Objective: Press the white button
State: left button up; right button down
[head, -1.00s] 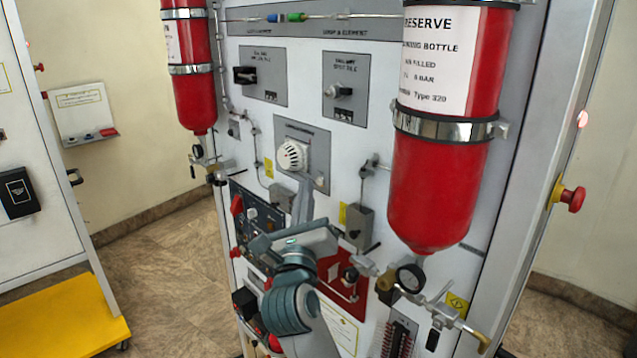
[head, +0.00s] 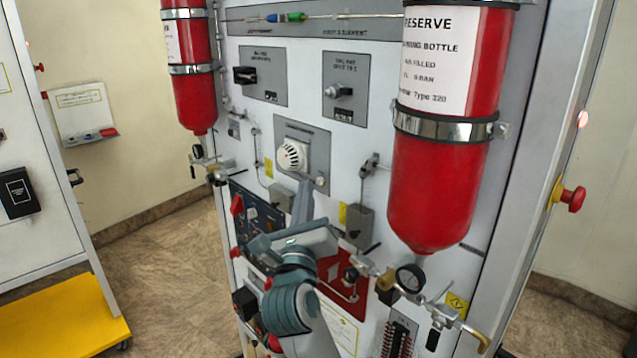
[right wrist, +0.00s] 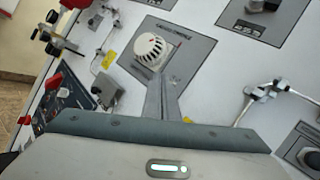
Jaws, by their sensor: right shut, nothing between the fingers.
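A round white vented dome (head: 292,155) sits on a grey plate (head: 317,139) on the upright white panel. A small white button-like knob (head: 320,181) is at that plate's lower right. My right gripper (head: 304,184) is shut and empty. Its fingertips point up at the plate's lower edge, below the dome and just left of the small knob. I cannot tell whether they touch the panel. In the right wrist view the dome (right wrist: 151,50) is just above the fingertips (right wrist: 158,80), and the small knob cannot be made out. My left gripper is not in view.
Red bottles hang at the right (head: 440,170) and left (head: 190,80). A dark blue control panel (head: 258,214) is left of my right gripper. A pressure gauge (head: 410,278) with brass fittings is to its right. A red mushroom button (head: 574,198) is on the frame's right side.

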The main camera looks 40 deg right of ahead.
jog(key=shift+d, duration=0.25)
jog(key=shift+d+p, duration=0.25)
jog(key=shift+p, duration=0.05)
jog(key=shift+d, duration=0.35)
dwell(0.9)
jog(key=shift+a, duration=0.1)
dwell(0.3)
jog(key=shift+a+p, duration=0.4)
jog(key=shift+a, duration=0.25)
jog(key=a, duration=0.5)
jog(key=shift+s, duration=0.2)
dwell(0.4)
